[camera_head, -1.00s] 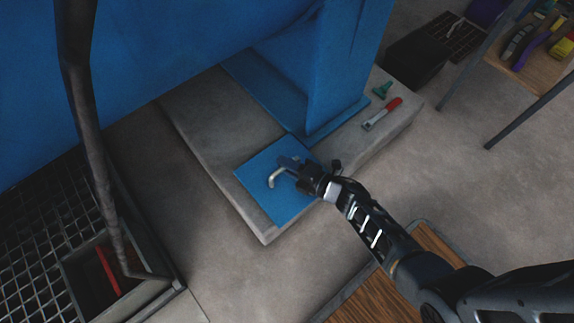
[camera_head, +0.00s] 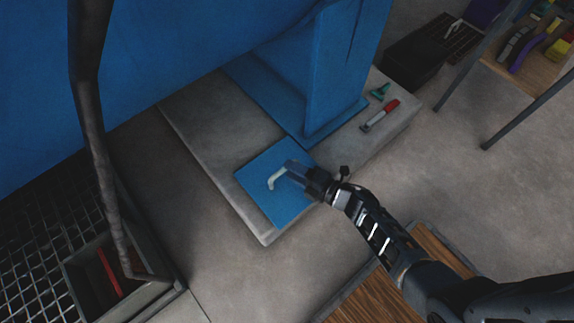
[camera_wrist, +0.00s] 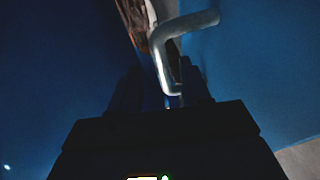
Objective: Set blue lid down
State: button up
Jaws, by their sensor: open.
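The blue lid (camera_head: 279,209) is a flat square plate lying on the grey concrete slab, close to its front corner. A bent metal handle (camera_head: 276,179) stands up from the lid, and it also shows in the wrist view (camera_wrist: 183,24). My gripper (camera_head: 289,171) is over the lid at the handle. Its jaws are open, with the handle's near end between or close to the fingers in the wrist view (camera_wrist: 172,97). Part of the handle and the lid's right side are hidden by my gripper.
A blue support foot (camera_head: 335,80) stands on the concrete slab (camera_head: 205,130) behind the lid. A red-handled tool (camera_head: 381,114) and a small green item (camera_head: 380,91) lie at the right. A wooden board (camera_head: 370,297) lies below my arm.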

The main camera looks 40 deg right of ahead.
jog(key=p+v, duration=0.2)
jog(key=v, duration=0.7)
jog(key=s+a+r+m+h, duration=0.1)
jog(key=s+r+m, duration=0.5)
jog(key=r, duration=0.6)
jog(key=s+a+r+m+h, duration=0.1)
jog(key=s+a+r+m, duration=0.2)
jog(key=r, duration=0.9)
jog(key=s+a+r+m+h, duration=0.2)
jog(key=s+a+r+m, duration=0.1)
jog(key=s+r+m, duration=0.7)
notch_tip(320, 180, up, 2)
jog(key=shift+m, duration=0.7)
jog(key=shift+s+a, duration=0.15)
